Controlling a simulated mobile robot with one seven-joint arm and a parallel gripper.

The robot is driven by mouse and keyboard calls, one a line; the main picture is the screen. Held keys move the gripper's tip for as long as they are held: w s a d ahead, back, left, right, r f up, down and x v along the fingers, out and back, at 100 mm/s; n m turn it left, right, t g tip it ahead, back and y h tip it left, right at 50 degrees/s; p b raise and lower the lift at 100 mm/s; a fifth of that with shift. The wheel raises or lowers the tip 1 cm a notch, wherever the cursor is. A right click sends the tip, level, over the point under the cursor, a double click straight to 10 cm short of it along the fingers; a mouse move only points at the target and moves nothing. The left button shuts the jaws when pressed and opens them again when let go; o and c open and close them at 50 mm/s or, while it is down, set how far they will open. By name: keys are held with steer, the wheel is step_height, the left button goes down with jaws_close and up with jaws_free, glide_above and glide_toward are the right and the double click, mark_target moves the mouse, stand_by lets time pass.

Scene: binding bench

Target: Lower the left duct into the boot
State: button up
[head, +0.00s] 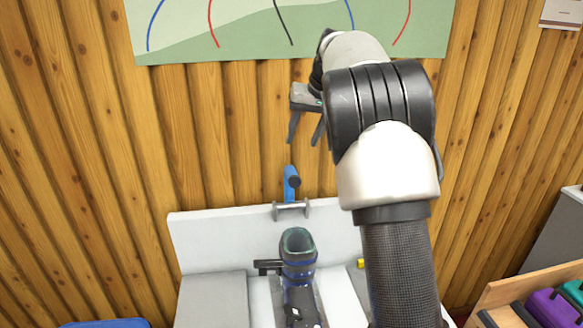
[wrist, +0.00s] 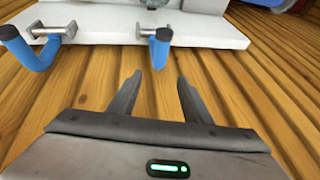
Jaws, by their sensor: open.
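The left duct (head: 289,186) is blue with a dark round end and stands raised above its metal bracket (head: 291,210) at the bench's back panel. It also shows near the middle in the wrist view (wrist: 160,52). The boot (head: 299,268) stands below and in front of it, grey with blue bands and an open top. My gripper (head: 305,132) is above the duct, close to the wall. It is open and empty; its fingers also show in the wrist view (wrist: 160,80), pointing towards the duct but apart from it.
A second blue duct (wrist: 30,50) shows at the left of the wrist view; my arm hides it in the head view. The white back panel (head: 215,240) stands before the wooden wall (head: 130,160). A wooden crate (head: 525,285) with coloured items is at lower right.

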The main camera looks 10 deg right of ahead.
mark_target(292, 167)
steer(key=x, duration=1.3)
steer(key=shift+f+p, duration=0.1)
steer(key=shift+p, duration=0.2)
jaws_close()
